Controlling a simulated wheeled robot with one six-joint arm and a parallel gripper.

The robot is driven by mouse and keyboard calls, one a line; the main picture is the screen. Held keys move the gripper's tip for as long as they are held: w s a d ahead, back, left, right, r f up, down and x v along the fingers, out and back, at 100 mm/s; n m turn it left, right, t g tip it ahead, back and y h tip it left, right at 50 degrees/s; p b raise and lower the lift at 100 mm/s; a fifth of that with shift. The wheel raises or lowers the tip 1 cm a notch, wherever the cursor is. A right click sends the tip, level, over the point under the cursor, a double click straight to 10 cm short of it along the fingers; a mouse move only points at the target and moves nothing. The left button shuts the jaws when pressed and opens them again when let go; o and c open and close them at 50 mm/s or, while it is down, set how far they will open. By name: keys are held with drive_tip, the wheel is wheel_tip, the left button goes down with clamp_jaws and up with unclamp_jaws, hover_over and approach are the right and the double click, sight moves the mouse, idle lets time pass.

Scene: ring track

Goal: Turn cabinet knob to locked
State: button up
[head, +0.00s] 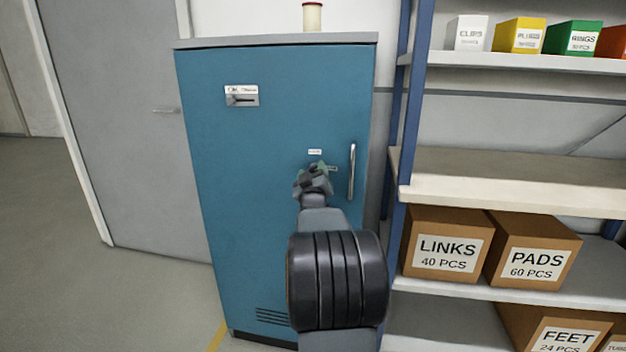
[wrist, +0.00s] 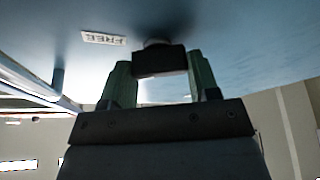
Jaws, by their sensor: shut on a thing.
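The blue cabinet (head: 240,200) stands in front of me with its door closed. My gripper (head: 317,170) is at the upper right of the door, just below a small white label (head: 315,152). In the wrist view, the dark knob (wrist: 160,63) sits between the two green fingers of my gripper (wrist: 158,72), which are shut on it. The knob's round base meets the blue door. The label beside it, upside down in the wrist view, reads FREE (wrist: 103,38). In the head view the gripper mostly hides the knob. I cannot tell its exact turn angle.
A vertical metal handle (head: 351,172) is close to the right of my gripper. A shelf rack with boxes (head: 445,240) stands right of the cabinet. A grey door (head: 110,120) is at the left. A small cylinder (head: 312,18) stands on the cabinet top.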

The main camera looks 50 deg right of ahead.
drive_tip(key=n+y+b, duration=0.1)
drive_tip(key=n, duration=0.3)
drive_tip(key=n+t+y+b, duration=0.1)
drive_tip(key=n+y, duration=0.1)
drive_tip(key=n, duration=0.2)
drive_tip(key=shift+y, duration=0.3)
drive_tip(key=n+y, duration=0.1)
drive_tip(key=n, duration=0.1)
drive_tip(key=n+g, duration=0.1)
drive_tip(key=n, duration=0.2)
drive_tip(key=shift+r+n+y+p, duration=0.2)
drive_tip(key=shift+n+y+p, duration=0.1)
drive_tip(key=shift+y+p, duration=0.1)
drive_tip(key=o, duration=0.9)
drive_tip(key=shift+f, duration=0.1)
drive_tip(key=shift+s, duration=0.1)
drive_tip(key=shift+p+v, duration=1)
drive_tip(key=shift+v, duration=5.8)
